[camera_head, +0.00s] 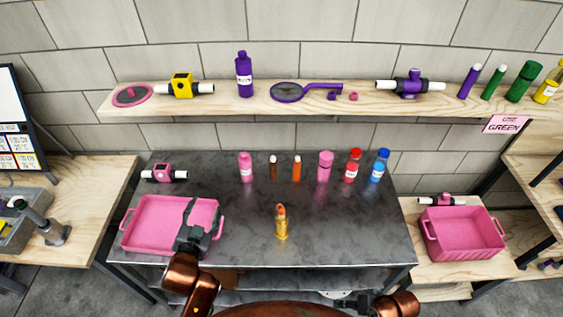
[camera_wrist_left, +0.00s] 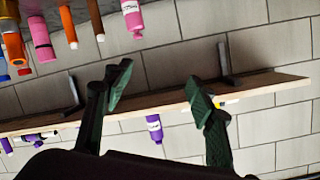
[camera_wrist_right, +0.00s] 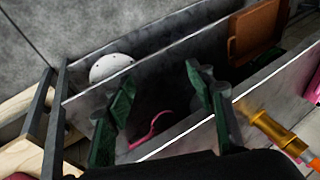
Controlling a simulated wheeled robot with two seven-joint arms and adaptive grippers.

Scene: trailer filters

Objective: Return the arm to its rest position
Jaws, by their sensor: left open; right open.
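My left gripper (camera_head: 189,222) is open, over the right part of the pink tray (camera_head: 150,224) on the dark table. In the left wrist view its open, empty fingers (camera_wrist_left: 158,90) face the wall and the wooden shelf, with a purple bottle (camera_wrist_left: 154,128) seen between and beyond them. My right gripper (camera_head: 366,302) is low at the table's front edge, partly cut off in the head view. In the right wrist view its fingers (camera_wrist_right: 160,88) are apart with nothing between them, facing the lower shelves under the table.
Several bottles, including a red one (camera_head: 352,166) and a blue one (camera_head: 380,165), line the back. A pink crate (camera_head: 462,232) sits on the right bench. The wall shelf (camera_head: 225,104) overhangs behind. The table's front right is clear.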

